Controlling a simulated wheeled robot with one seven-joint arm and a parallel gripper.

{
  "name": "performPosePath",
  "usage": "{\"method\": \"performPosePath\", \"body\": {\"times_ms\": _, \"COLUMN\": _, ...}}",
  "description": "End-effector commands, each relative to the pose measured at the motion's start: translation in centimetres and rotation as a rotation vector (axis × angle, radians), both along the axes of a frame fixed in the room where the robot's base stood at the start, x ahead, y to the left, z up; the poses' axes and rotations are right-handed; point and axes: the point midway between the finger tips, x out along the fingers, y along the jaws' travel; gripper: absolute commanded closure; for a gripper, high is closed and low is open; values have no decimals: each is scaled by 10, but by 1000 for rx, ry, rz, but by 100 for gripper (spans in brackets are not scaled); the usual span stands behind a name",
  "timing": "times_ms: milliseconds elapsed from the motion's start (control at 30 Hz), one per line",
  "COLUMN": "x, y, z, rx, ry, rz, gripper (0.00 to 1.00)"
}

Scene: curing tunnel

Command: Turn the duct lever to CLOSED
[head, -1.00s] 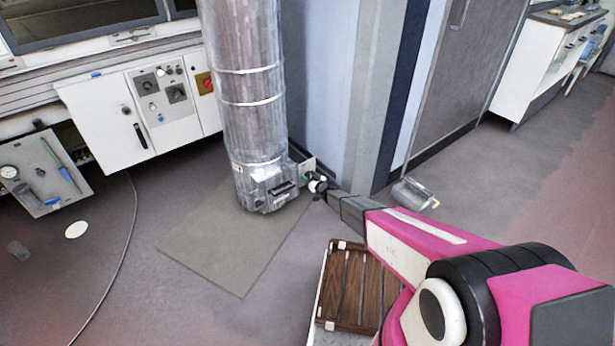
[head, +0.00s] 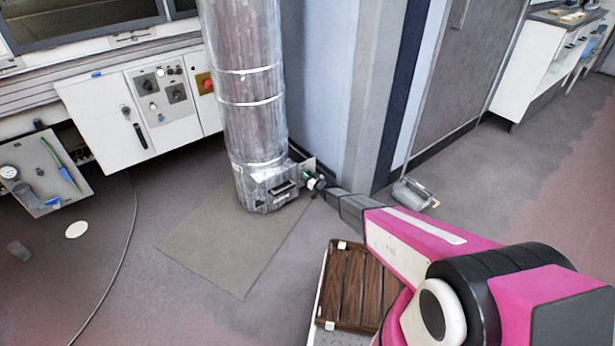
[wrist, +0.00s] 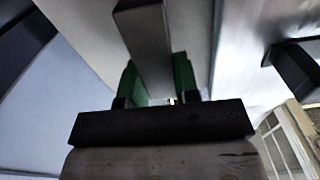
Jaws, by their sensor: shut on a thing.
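The silver duct (head: 248,90) stands upright left of centre in the head view, with a box-like lower end near the floor. My gripper (head: 312,182) is at the right side of this lower end, small and partly hidden by my arm. In the wrist view, the green fingers of my gripper (wrist: 157,82) are on either side of a dark grey bar, the duct lever (wrist: 150,40), and are shut on it. The bar extends away from the fingers toward the top of the picture. No OPEN or CLOSED marking is legible.
A black handle (wrist: 297,68) sticks out from shiny metal at the right of the wrist view. A wooden slatted crate (head: 352,290) lies below my arm. A grey mat (head: 232,240) lies under the duct. A wall column (head: 375,100) stands close behind my gripper.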

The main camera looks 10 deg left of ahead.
Motion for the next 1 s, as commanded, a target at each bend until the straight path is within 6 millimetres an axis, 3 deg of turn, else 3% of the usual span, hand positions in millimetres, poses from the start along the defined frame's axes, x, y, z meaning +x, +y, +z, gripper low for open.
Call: {"method": "performPosePath", "body": {"times_ms": 1000, "x": 29, "y": -26, "z": -23, "rx": 581, "ry": 681, "rz": -1, "gripper": 100}}
